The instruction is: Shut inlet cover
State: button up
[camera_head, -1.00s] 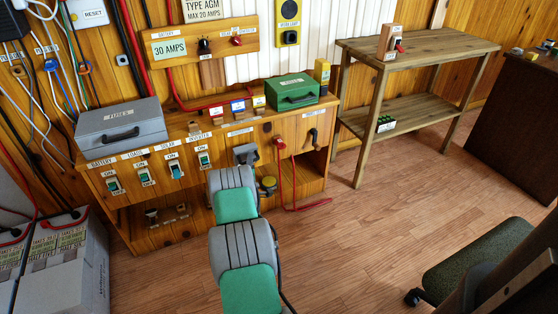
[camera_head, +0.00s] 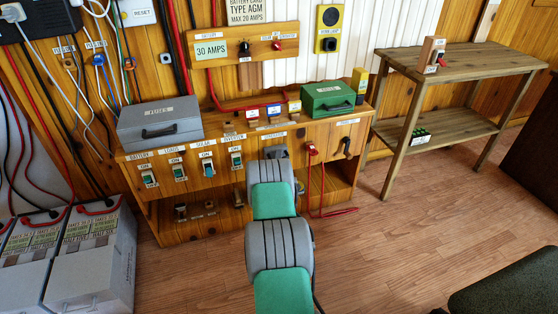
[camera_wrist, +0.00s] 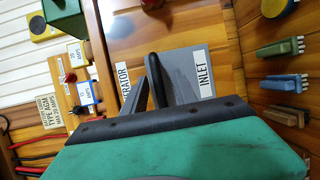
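In the wrist view a grey panel (camera_wrist: 190,62) bears the label "INLET" (camera_wrist: 203,75), beside a partly hidden label ending in "RATOR" (camera_wrist: 123,90). I cannot tell from these frames how far the inlet cover stands open. My gripper (camera_wrist: 158,82) is in front of this panel; its dark finger parts overlap it, and touching cannot be judged. The finger gap is not clear. In the head view the inlet spot (camera_head: 277,152) on the wooden console front (camera_head: 330,142) is mostly hidden behind the end of my green and grey arm.
Right of the inlet are a red plug (camera_head: 312,150) with a hanging cable and a black handle (camera_head: 347,148). Switches (camera_head: 208,167) line the console's left. A grey fuse box (camera_head: 160,130) and green box (camera_head: 328,98) sit on top. The floor (camera_head: 400,235) at right is open.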

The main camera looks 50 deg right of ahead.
jog(key=p+v, duration=0.1)
jog(key=v, duration=0.6)
jog(key=shift+s+a+p, duration=0.25)
jog(key=shift+a+p, duration=0.05)
jog(key=shift+r, duration=0.1)
jog(key=w+a+r+m+g+y+p, duration=0.1)
jog(key=w+a+r+m+y+p, duration=0.2)
jog(key=r, duration=0.6)
jog(key=w+a+r+m+p, duration=0.1)
jog(key=w+a+r+p, duration=0.3)
jog(key=r, duration=0.5)
jog(key=s+a+r+m+g+y+p, duration=0.15)
jog(key=a+r+p, duration=0.25)
jog(key=a+r, duration=0.4)
jog(key=s+a+r+m+y+p, duration=0.1)
jog(key=a+r+y+p, duration=0.3)
jog(key=a, duration=0.6)
jog(key=s+a+r+g+y+p, duration=0.1)
jog(key=s+a+r+p, duration=0.2)
jog(key=s+a+r, duration=0.2)
jog(key=s+a+r+g+y+p, duration=0.2)
jog(key=s+a+r, duration=0.3)
jog(key=s+a, duration=0.5)
jog(key=s+a+r+m+g+y+p, duration=0.1)
jog(key=s+a+r+p, duration=0.3)
jog(key=s+a, duration=0.4)
jog(key=shift+a+r+y, duration=0.4)
jog(key=shift+a+y, duration=0.15)
jog(key=shift+a, duration=0.25)
